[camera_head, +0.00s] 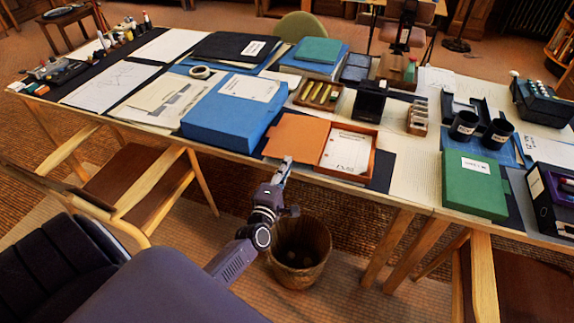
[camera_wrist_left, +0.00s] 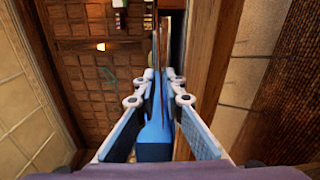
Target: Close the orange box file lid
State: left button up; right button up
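The orange box file lies open at the table's front edge, its tray (camera_head: 374,164) holding a white labelled paper stack. Its orange lid (camera_head: 295,137) is folded out to the left and looks flat on the table, beside the blue box file (camera_head: 225,110). My left gripper (camera_head: 287,163) is at the table's front edge, just in front of the lid and apart from it as far as I can tell. In the left wrist view its fingers (camera_wrist_left: 164,76) are open with a narrow gap. A blue surface (camera_wrist_left: 154,138) shows between them; I cannot tell what it is. My right gripper is not in view.
A small wooden tray (camera_head: 318,95) with yellow items stands behind the lid. A black holder (camera_head: 370,100) stands behind the tray. A green box file (camera_head: 472,185) and two dark mugs (camera_head: 480,128) are at the right. A waste bin (camera_head: 300,252) stands on the floor below my left gripper.

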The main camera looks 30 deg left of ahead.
pick_arm(q)
jog(key=shift+w+a, duration=0.1)
jog(key=shift+w, duration=0.2)
grip_shut()
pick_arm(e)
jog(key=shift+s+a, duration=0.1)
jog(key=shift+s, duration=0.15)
pick_arm(q)
jog(key=shift+r, duration=0.15)
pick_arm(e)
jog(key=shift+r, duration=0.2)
